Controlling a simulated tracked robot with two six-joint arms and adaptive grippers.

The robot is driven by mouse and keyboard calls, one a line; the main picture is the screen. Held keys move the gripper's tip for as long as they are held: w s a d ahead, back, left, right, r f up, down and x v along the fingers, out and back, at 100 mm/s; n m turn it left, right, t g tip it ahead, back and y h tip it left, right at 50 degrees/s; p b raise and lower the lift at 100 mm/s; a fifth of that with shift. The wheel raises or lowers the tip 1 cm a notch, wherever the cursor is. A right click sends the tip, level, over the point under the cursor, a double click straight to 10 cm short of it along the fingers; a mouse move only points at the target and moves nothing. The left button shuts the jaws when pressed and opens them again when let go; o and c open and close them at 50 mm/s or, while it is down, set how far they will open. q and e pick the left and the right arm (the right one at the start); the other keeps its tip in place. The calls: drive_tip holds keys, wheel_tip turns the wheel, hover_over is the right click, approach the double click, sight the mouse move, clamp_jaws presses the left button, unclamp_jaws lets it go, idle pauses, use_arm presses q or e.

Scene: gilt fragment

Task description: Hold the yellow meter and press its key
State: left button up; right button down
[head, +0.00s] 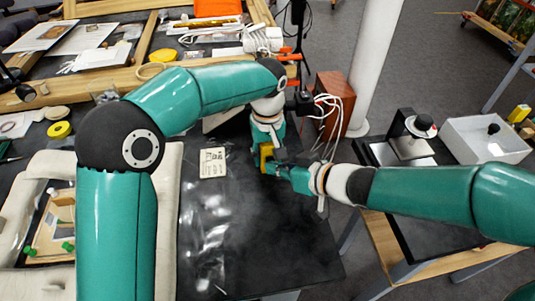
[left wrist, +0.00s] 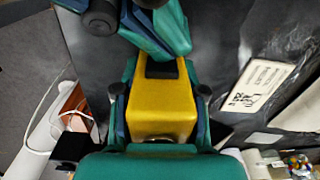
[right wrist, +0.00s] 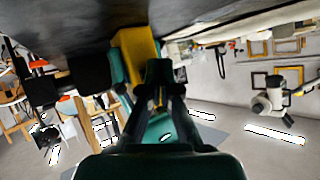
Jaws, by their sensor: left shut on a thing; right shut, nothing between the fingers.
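The yellow meter (head: 266,158) is over the dark table in the head view. My left gripper (head: 268,143) is shut on it. In the left wrist view the meter (left wrist: 162,108) sits between the two fingers, with a dark patch on its far end; I cannot tell whether that is the key. My right gripper (head: 279,168) is shut and empty, close beside the meter on its right. In the right wrist view the shut fingertips (right wrist: 158,75) overlap the meter (right wrist: 138,48); I cannot tell whether they touch it.
A printed label card (head: 213,163) lies on the black tabletop (head: 240,235), left of the meter. A reddish wooden box (head: 335,100) with white cables (head: 325,115) stands behind. A white tray (head: 485,140) is at the right. The front of the black table is clear.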

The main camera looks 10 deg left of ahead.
drive_tip(key=shift+s+d, duration=0.2)
drive_tip(key=shift+s, duration=0.15)
drive_tip(key=shift+s+d, duration=0.45)
drive_tip(key=shift+s, duration=0.45)
drive_tip(key=shift+s+d, duration=0.45)
drive_tip(key=shift+s, duration=0.45)
drive_tip(key=shift+s+d, duration=0.45)
drive_tip(key=shift+s, duration=0.45)
use_arm(q)
drive_tip(key=o, duration=1.3)
drive_tip(key=shift+c, duration=0.2)
drive_tip(key=shift+r, duration=0.1)
